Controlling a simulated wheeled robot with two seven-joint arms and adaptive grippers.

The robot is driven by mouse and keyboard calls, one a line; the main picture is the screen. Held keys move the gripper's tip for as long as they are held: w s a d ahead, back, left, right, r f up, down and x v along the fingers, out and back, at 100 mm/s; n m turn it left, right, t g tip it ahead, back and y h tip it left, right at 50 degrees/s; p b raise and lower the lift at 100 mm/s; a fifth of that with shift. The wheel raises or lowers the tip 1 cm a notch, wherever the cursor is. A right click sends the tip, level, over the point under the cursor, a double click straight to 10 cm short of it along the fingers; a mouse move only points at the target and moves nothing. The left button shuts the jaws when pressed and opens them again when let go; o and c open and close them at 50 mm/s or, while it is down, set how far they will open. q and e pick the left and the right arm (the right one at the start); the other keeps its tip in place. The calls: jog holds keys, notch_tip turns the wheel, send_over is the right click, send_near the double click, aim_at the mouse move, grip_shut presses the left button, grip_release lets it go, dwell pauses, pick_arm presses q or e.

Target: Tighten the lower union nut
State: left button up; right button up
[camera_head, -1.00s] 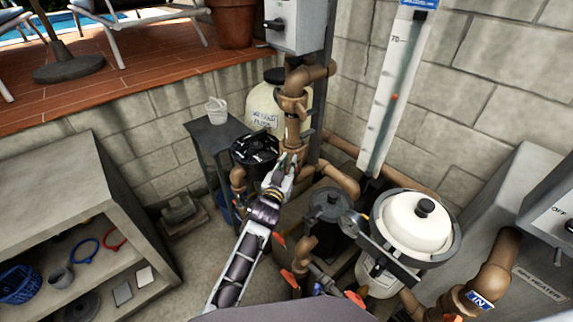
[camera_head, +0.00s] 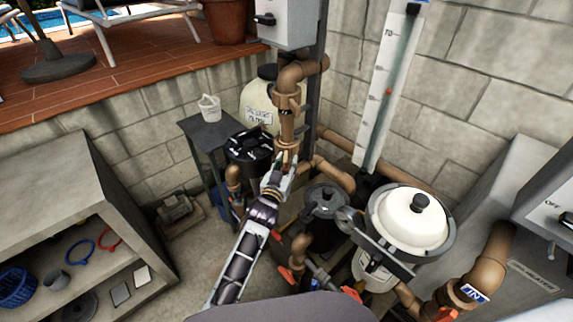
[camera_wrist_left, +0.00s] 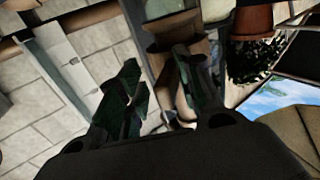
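A brown vertical pipe run stands in front of the pale filter tank in the head view. An upper collar (camera_head: 286,101) shows on it. A lower collar (camera_head: 287,148), which looks like the lower union nut, is partly hidden by my left gripper. My left gripper (camera_head: 283,163) is at this lower collar; I cannot tell whether it touches. In the left wrist view its two dark fingers (camera_wrist_left: 160,95) are spread apart, with brown pipe (camera_wrist_left: 166,72) showing between and beyond them. My right gripper is not in view.
A black-lidded vessel (camera_head: 250,147) is left of the pipe. A dark pot (camera_head: 326,200) and a white-domed vessel (camera_head: 412,218) stand to the right, among low pipes. A grey shelf (camera_head: 75,200) is at left. A small table (camera_head: 212,133) holds a white bucket (camera_head: 209,108).

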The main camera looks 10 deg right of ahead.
pick_arm(q)
jog(key=shift+a+r, duration=0.1)
jog(key=shift+r, duration=0.15)
jog(key=shift+r, duration=4.8)
jog(key=shift+f, duration=0.1)
